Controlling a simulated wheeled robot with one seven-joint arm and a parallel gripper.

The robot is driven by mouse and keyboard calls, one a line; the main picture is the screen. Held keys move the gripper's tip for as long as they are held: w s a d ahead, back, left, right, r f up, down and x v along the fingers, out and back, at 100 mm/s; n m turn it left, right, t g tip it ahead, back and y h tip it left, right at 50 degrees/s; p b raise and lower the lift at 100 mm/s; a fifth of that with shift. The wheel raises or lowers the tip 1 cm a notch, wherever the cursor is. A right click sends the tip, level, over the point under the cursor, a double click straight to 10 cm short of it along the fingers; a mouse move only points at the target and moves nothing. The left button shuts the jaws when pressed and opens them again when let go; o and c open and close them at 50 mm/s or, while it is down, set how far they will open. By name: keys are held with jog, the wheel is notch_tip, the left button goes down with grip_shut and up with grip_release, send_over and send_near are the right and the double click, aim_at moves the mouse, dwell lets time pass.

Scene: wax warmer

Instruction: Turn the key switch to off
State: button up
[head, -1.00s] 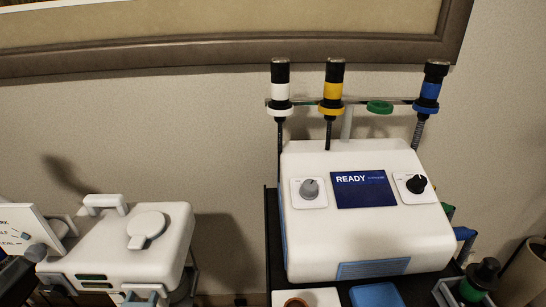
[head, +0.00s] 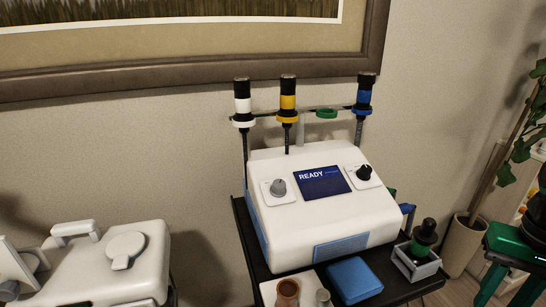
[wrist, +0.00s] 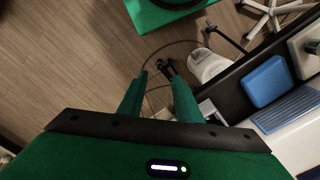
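The white wax warmer (head: 320,215) stands on a black stand, its screen (head: 322,180) reading READY. A black knob (head: 364,173) on a white plate sits right of the screen, and a grey knob (head: 278,188) sits left of it. The labels are too small to read, so I cannot tell surely which is the key switch. My gripper (wrist: 161,75) shows in the wrist view with its green fingers apart and nothing between them, above the floor beside the stand. Part of the warmer (wrist: 300,135) is at lower right there; neither knob shows in that view.
Three dark-handled tools with white, yellow and blue bands (head: 288,92) stand on a rack behind the warmer. Another white device (head: 105,260) is at left.

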jog(key=shift+o, duration=0.9)
jog(key=w+a+r+n+t, duration=0.1)
jog(key=w+a+r+n, duration=0.15)
jog(key=w, duration=0.35)
jog(key=w+a+r+n, duration=0.1)
jog(key=w+a+r, duration=0.3)
jog(key=w, duration=0.2)
jog(key=n+t+y, duration=0.1)
jog(key=n+t, duration=0.2)
jog(key=n, duration=0.3)
send_near(280, 183)
jog(key=shift+x, duration=3.75)
